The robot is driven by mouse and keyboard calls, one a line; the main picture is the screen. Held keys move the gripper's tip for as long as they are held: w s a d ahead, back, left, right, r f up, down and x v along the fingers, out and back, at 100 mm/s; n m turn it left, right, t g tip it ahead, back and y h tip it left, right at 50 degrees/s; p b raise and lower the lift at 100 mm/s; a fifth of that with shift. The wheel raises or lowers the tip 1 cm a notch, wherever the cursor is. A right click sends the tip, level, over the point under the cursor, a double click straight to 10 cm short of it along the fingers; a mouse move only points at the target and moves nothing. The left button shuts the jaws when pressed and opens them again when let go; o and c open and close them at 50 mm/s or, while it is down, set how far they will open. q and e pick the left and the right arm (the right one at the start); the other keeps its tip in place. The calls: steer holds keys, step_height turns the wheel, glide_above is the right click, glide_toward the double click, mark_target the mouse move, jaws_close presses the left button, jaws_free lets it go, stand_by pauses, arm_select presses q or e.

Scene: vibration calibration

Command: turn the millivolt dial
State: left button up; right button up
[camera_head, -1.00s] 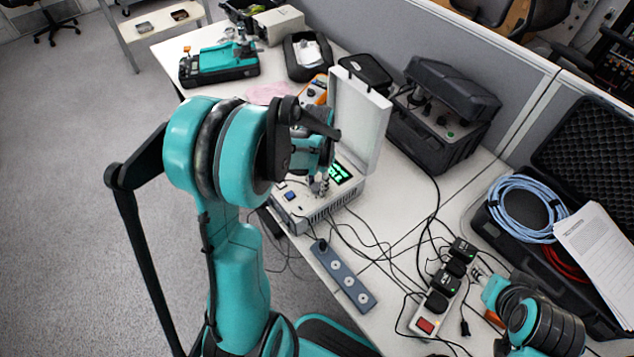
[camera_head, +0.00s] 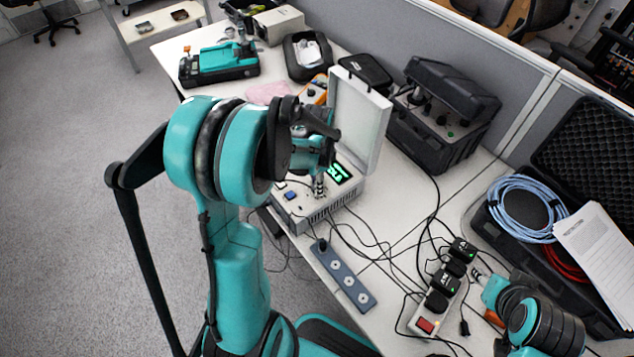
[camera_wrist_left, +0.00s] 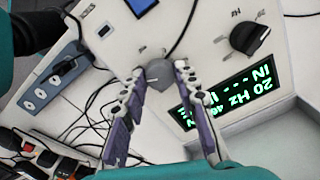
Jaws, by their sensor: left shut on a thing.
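The white calibrator box (camera_head: 306,207) stands on the table with its lid (camera_head: 357,118) raised. Its lit green display (camera_head: 340,174) also shows in the left wrist view (camera_wrist_left: 228,100), reading "20 Hz" and other text. My left gripper (camera_head: 319,192) points down at the panel. In the left wrist view its fingers (camera_wrist_left: 161,72) are closed on a round grey dial (camera_wrist_left: 158,69) with a light pointer line. A black knob (camera_wrist_left: 250,38) is beside the display, apart from the fingers. I cannot read which dial is labelled millivolt. My right gripper (camera_head: 481,276) is over the table at lower right.
A power strip (camera_head: 434,309) with black adapters and a grey socket bar (camera_head: 342,277) lie nearby among loose cables. A black case (camera_head: 440,115) stands behind the calibrator. An open case with blue cable (camera_head: 521,208) and papers is at right.

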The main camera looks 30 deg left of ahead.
stand_by(0.4)
arm_select(q)
steer(key=o, duration=1.2)
steer(key=shift+c, duration=0.2)
step_height(320, 180, up, 12)
steer(key=s+d+r+n+t, duration=0.1)
steer(key=s+d+n+t, duration=0.6)
steer(key=s+d+n, duration=0.2)
steer(key=shift+s+d+r, duration=0.4)
steer(key=shift+s+d, duration=0.7)
